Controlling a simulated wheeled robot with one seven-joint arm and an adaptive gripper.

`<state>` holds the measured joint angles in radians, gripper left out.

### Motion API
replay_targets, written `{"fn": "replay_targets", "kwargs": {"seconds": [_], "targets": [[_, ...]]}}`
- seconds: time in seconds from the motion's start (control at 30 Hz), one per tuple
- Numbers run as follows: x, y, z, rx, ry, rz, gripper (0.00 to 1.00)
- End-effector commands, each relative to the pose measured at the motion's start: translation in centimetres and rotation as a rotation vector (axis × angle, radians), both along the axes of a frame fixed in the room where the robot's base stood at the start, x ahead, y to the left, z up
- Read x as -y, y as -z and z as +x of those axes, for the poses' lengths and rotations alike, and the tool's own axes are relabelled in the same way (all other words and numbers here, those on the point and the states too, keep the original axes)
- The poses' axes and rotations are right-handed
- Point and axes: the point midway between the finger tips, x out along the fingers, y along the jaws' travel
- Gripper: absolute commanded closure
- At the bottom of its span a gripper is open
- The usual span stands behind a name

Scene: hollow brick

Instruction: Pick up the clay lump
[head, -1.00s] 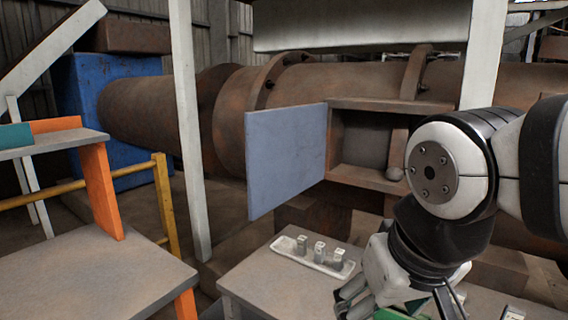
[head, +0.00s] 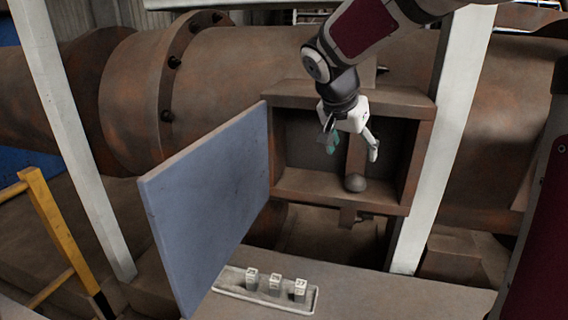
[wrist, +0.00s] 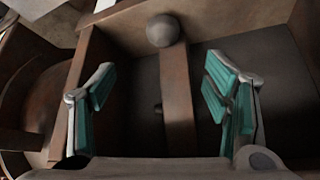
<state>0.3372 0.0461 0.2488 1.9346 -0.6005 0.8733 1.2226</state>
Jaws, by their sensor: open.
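The clay lump (head: 355,183) is a small grey-brown ball on the floor of an open brown box (head: 290,186), near its front. In the wrist view the lump (wrist: 162,31) shows at the top, beyond the fingertips and roughly midway between them. My gripper (head: 352,148) is open and empty, above the lump at the box's opening. Its teal finger pads (wrist: 163,80) stand wide apart in the wrist view. The gripper does not touch the lump.
A blue-grey door panel (head: 212,205) stands open at the box's left side. A brown upright bar (wrist: 177,95) runs behind the lump inside the box. White posts (head: 440,145) flank the box. A tray (head: 238,283) with small marked blocks lies on the table below.

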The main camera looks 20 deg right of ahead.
Motion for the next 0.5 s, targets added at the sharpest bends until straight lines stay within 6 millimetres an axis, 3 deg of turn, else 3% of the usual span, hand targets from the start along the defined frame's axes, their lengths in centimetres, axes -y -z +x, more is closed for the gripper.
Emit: {"fn": "replay_targets", "kwargs": {"seconds": [0.3,0.5], "targets": [[2.5,4.9,1.5,-0.007,0.001,0.003,0.3],[3.4,6.6,2.2,-0.003,0.0,0.002,0.3]]}}
